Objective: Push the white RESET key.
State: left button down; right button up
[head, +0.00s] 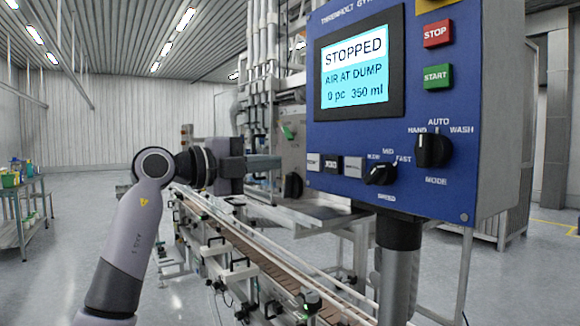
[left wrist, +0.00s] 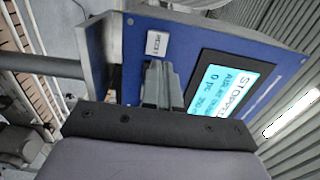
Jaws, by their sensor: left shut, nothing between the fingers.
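The white RESET key (head: 314,162) is the leftmost of a row of small keys low on the blue control panel (head: 470,100). Its lettering is hard to read in the head view, but the key (left wrist: 158,44) reads RESET in the left wrist view. My left gripper (head: 281,161) is shut and empty, pointing right at the panel's lower left edge, level with the key row. In the left wrist view its fingertips (left wrist: 160,66) lie just below the RESET key, seemingly short of it. The other keys are hidden there. My right gripper is not in view.
A dark key (head: 332,164) and a grey key (head: 353,167) sit beside RESET. Red STOP (head: 437,33), green START (head: 437,76), the SPEED knob (head: 380,173) and MODE knob (head: 433,150) are to the right. A conveyor (head: 260,260) runs below.

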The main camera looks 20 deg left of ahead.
pick_arm(q)
jog(key=b+v, duration=0.1)
jog(key=v, duration=0.4)
jog(key=shift+s+a, duration=0.2)
jog(key=shift+a, duration=0.15)
dwell(0.4)
